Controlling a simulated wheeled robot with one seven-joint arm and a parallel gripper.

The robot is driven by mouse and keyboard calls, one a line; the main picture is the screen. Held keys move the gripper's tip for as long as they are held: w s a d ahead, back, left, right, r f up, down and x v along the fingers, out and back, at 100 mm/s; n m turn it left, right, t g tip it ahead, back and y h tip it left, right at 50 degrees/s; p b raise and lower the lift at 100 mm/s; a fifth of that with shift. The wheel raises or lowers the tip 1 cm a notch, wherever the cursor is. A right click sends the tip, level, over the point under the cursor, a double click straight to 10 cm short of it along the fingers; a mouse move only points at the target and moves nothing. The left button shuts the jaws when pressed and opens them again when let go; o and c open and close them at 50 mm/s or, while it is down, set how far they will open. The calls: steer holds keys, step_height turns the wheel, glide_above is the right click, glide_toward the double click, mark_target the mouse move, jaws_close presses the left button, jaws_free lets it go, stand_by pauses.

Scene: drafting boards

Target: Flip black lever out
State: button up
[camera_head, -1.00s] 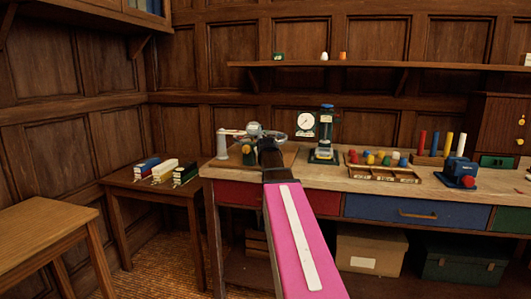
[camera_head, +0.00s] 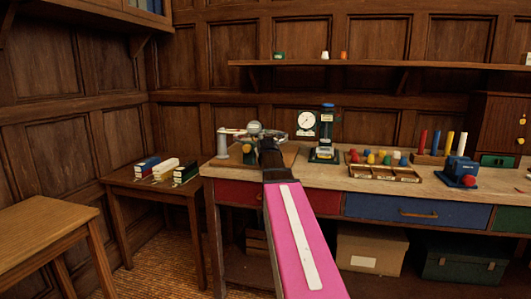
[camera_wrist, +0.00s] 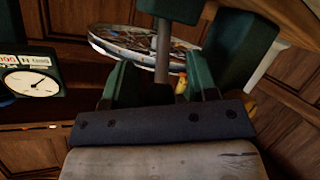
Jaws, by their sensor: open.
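My gripper (camera_head: 268,147) is at the left end of the workbench, above a wooden board that carries a device with a grey ball (camera_head: 254,128). In the wrist view, my gripper (camera_wrist: 163,78) is open, with its dark green fingers apart. A thin upright post with a dark block (camera_wrist: 170,9) on top shows between and beyond the fingers. I cannot tell for sure whether this is the black lever. A round, shiny-rimmed disc (camera_wrist: 112,42) lies behind it. My arm hides part of the device in the head view, and contact with the fingers is unclear.
A white dial gauge (camera_head: 306,121) and a dark blue stand (camera_head: 327,135) are close on the right. Further right are a tray of coloured pegs (camera_head: 378,173) and a blue block with a red knob (camera_head: 461,172). A small side table (camera_head: 150,187) stands left.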

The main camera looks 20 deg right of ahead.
steer(key=v, duration=1)
steer(key=shift+s+r, duration=0.2)
steer(key=shift+s, duration=0.15)
steer(key=shift+a, duration=0.15)
steer(key=s+a+f+g+y, duration=0.1)
steer(key=s+a+f+g, duration=0.15)
steer(key=f, duration=0.55)
steer(key=s+a+f+g+y, duration=0.1)
steer(key=a+f, duration=0.2)
steer(key=f, duration=0.4)
steer(key=s+a+f+g, duration=0.1)
steer(key=a+f+g, duration=0.15)
steer(key=f, duration=0.55)
steer(key=s+a+f+m+g+y, duration=0.1)
steer(key=s+a+f+g, duration=0.2)
steer(key=s+a+f, duration=0.2)
steer(key=s+a+f+g+y, duration=0.1)
steer(key=s+a+f+g, duration=0.3)
steer(key=s+f, duration=0.7)
step_height(320, 180, down, 5)
steer(key=shift+s+a+r+m, duration=0.15)
steer(key=shift+s+a+m, duration=0.1)
steer(key=shift+a+m, duration=0.2)
